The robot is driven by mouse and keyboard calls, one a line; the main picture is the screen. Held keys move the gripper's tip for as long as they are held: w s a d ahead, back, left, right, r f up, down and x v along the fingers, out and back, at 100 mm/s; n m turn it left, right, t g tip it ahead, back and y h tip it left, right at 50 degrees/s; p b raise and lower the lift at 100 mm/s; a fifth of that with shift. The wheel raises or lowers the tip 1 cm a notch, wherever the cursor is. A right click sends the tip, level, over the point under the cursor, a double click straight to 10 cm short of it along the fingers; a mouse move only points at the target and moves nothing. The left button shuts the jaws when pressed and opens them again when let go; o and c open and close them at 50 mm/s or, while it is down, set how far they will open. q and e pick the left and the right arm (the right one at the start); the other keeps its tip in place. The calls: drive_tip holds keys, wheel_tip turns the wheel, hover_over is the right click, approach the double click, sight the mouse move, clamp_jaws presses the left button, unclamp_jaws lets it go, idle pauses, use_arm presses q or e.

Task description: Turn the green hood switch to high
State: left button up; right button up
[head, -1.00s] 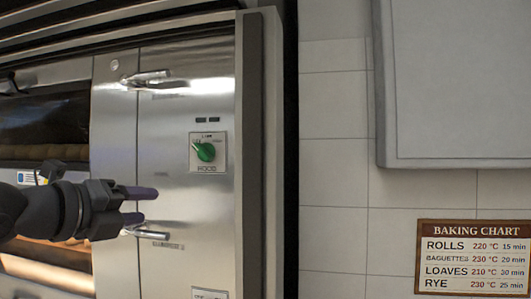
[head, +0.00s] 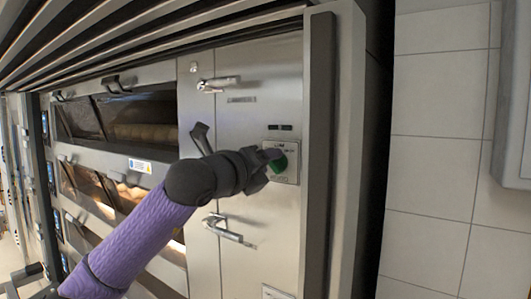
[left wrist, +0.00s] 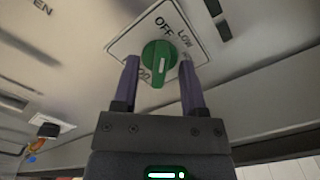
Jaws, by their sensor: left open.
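The green hood switch (head: 280,163) is a round knob on a pale square plate (head: 293,148) on the steel panel. My left gripper (head: 270,156) is at the switch and partly covers it in the head view. In the left wrist view, the green knob (left wrist: 159,57) sits between the two open purple fingers (left wrist: 158,75), one on each side. I cannot tell whether they touch it. OFF and LOW are readable on the plate (left wrist: 175,25); a pale line marks the knob's lower part. The right gripper is not in view.
A steel bar handle (head: 230,231) sticks out below the switch, and another handle (head: 218,84) is above. Oven windows (head: 140,122) with bread lie to the left. A raised dark post (head: 318,150) borders the panel on the right.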

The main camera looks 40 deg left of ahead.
use_arm(q)
clamp_jaws()
drive_tip(key=shift+f, duration=0.1)
idle(0.3)
drive_tip(key=m, duration=0.6)
drive_tip(key=m+b, duration=0.1)
drive_tip(key=m, duration=0.4)
drive_tip(key=m+b, duration=0.1)
drive_tip(key=m, duration=0.5)
drive_tip(key=shift+w+d+m, duration=0.1)
drive_tip(key=shift+d+m, duration=0.2)
drive_tip(key=shift+d, duration=0.05)
drive_tip(key=shift+m, duration=0.3)
unclamp_jaws()
